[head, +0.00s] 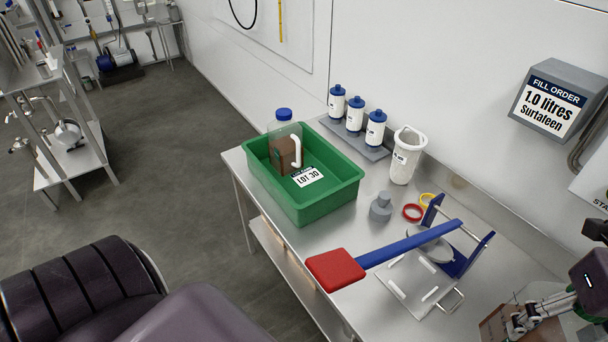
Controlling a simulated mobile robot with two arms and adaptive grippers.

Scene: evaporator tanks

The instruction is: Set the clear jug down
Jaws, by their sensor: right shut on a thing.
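My right gripper (545,312) is at the bottom right corner. It is shut on the clear jug (497,326), of which only a brownish part shows at the bottom edge. The rest of the jug is cut off by the frame or hidden by the gripper. The jug is in front of the bench's right end; I cannot tell whether its base touches anything. My left gripper is not in view.
A green tray (318,206) holds a blue-capped bottle (285,150) with brown contents. Behind are small bottles (355,114) and a white jug (406,157). A blue lever with a red handle (335,270) crosses the steel bench (345,233).

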